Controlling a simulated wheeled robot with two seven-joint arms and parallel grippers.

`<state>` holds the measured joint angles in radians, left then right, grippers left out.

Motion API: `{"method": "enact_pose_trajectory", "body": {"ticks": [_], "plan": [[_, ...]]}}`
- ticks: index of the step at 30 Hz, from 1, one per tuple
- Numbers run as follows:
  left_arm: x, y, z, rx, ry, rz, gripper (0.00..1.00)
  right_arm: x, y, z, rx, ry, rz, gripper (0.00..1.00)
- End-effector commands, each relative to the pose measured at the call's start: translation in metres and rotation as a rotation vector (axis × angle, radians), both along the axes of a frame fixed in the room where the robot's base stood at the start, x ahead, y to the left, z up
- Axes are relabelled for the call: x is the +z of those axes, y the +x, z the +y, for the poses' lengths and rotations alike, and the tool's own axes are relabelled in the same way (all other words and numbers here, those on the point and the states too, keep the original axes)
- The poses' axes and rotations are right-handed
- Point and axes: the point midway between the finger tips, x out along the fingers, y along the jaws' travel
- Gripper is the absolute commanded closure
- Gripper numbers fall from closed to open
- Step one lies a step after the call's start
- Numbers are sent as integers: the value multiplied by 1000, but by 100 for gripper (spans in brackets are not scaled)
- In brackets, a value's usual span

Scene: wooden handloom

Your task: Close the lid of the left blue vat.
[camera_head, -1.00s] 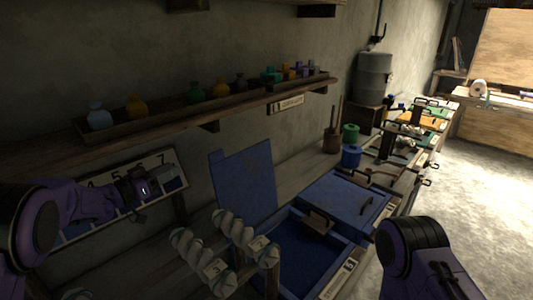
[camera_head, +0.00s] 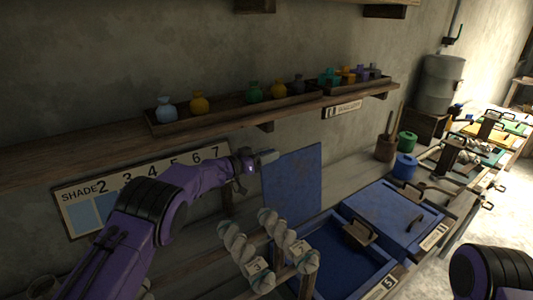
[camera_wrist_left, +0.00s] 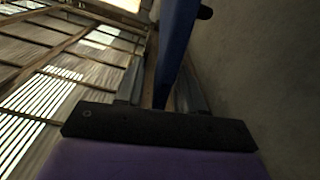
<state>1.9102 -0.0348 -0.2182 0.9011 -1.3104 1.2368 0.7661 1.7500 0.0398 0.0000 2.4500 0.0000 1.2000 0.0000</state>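The left blue vat (camera_head: 345,258) is open, with its dark blue inside showing. Its flat blue lid (camera_head: 293,182) stands raised upright at the back, near the wall. My left gripper (camera_head: 262,160) is at the lid's upper left edge. In the left wrist view the blue lid (camera_wrist_left: 176,45) shows edge-on, running down between the two dark fingers (camera_wrist_left: 158,95), which stand apart. Whether a finger touches the lid is hidden. My right gripper is out of view; only part of the right arm shows at the lower right.
A second blue vat with its lid shut (camera_head: 390,212) stands to the right. Twisted white yarn skeins (camera_head: 288,238) hang in front of the open vat. A shelf with small bottles (camera_head: 255,94) runs above, and a numbered shade board (camera_head: 130,185) is behind my left arm.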

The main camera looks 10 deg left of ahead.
Motion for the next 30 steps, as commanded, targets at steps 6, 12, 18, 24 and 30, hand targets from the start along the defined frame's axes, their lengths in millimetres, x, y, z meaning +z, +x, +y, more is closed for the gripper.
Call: {"method": "enact_pose_trajectory", "body": {"ticks": [6, 12, 18, 24, 30], "plan": [[0, 0, 0, -1, 1, -1, 75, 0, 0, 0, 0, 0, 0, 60], [0, 0, 0, 0, 1, -1, 100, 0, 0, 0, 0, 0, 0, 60], [4, -10, -11, -3, 27, -27, 100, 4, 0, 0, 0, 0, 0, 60], [5, -40, -42, -4, 112, -110, 100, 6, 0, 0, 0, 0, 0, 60], [4, -60, -61, -3, 171, -171, 100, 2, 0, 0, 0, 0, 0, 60]]}}
